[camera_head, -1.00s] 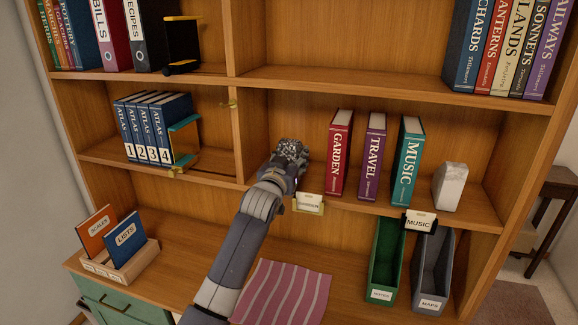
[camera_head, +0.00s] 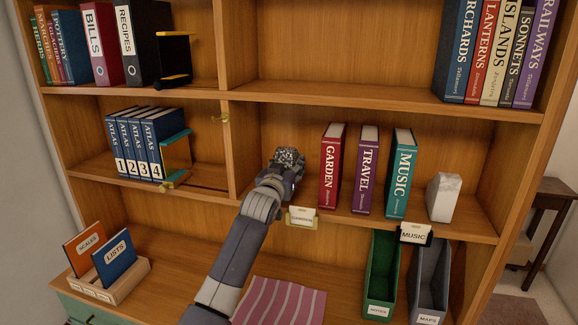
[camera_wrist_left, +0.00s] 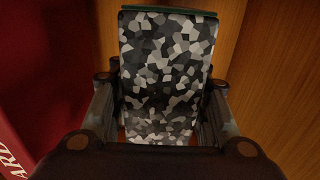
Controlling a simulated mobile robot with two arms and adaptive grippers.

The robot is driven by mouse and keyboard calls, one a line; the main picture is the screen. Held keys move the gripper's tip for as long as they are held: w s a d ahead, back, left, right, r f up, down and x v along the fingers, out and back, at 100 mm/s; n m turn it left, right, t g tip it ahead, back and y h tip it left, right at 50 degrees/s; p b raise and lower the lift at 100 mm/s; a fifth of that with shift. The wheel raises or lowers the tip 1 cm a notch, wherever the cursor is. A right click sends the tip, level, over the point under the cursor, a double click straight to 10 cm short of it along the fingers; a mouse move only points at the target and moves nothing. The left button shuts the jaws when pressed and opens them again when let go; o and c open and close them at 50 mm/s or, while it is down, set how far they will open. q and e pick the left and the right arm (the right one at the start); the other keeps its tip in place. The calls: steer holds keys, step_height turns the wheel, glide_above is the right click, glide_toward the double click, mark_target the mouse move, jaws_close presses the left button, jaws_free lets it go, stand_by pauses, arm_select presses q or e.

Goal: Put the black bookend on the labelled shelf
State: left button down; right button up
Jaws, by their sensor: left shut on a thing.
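My left gripper (camera_head: 280,180) is shut on a block with a black, grey and white mosaic pattern (camera_wrist_left: 165,75). The block has a dark green edge at its top in the wrist view. My gripper holds it in the middle bay, between the upright divider and the red GARDEN book (camera_head: 332,165); whether it touches the shelf is hidden. A black bookend with yellow edges (camera_head: 175,60) stands on the upper left shelf beside the RECIPES binder. The middle shelf bears a small label (camera_head: 302,217) below my gripper and a MUSIC label (camera_head: 415,233). My right gripper is not in view.
The TRAVEL book (camera_head: 368,170), the MUSIC book (camera_head: 402,172) and a white stone block (camera_head: 443,197) stand to the right. A teal-edged bookend (camera_head: 176,153) stands beside the atlases at left. The bay's back left is open.

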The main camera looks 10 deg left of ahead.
arm_select(q)
steer(key=shift+f+b, duration=0.55)
steer(key=shift+f, duration=0.35)
stand_by(0.3)
